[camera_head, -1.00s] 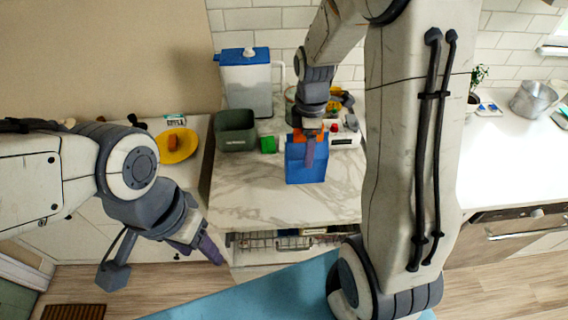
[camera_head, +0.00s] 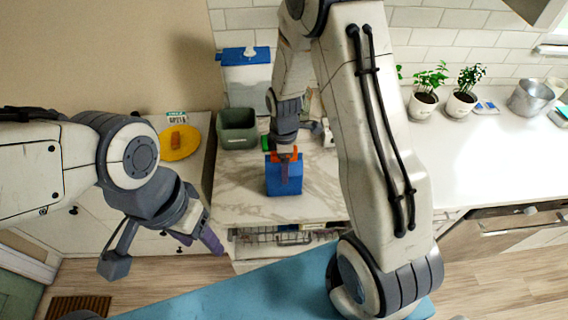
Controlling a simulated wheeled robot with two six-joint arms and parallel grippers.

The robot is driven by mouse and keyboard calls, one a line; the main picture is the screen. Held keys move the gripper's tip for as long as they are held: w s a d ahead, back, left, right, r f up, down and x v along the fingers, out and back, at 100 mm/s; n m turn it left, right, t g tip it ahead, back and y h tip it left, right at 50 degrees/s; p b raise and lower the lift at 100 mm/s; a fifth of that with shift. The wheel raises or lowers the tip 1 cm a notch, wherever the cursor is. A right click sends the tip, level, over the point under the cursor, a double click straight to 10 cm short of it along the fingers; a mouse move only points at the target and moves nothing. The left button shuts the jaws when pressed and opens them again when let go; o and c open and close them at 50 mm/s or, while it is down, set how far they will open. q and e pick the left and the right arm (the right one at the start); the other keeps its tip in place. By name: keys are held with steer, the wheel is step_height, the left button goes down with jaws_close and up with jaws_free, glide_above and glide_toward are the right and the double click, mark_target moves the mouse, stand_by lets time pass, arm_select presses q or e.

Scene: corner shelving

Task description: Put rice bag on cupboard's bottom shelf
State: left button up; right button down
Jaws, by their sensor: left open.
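A blue bag (camera_head: 284,186) with orange at its top, which I take for the rice bag, is at the middle of the marble counter in the head view. My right gripper (camera_head: 285,166) comes down on it from above, with one purple finger in front of its face. The far finger is hidden. I cannot tell whether the bag's base touches the counter. My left gripper (camera_head: 198,240) is open and empty at the left, pointing down in front of the white cabinets (camera_head: 88,232). No open cupboard shelf shows clearly.
A green-grey bin (camera_head: 238,132) and a blue-lidded container (camera_head: 247,78) stand behind the bag. A yellow plate (camera_head: 180,145) lies at the left. A wire rack (camera_head: 280,236) shows below the counter's front edge. Potted plants (camera_head: 424,98) and a pot (camera_head: 531,97) stand at the right.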

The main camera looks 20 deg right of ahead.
jaws_free()
steer(key=shift+f, duration=0.15)
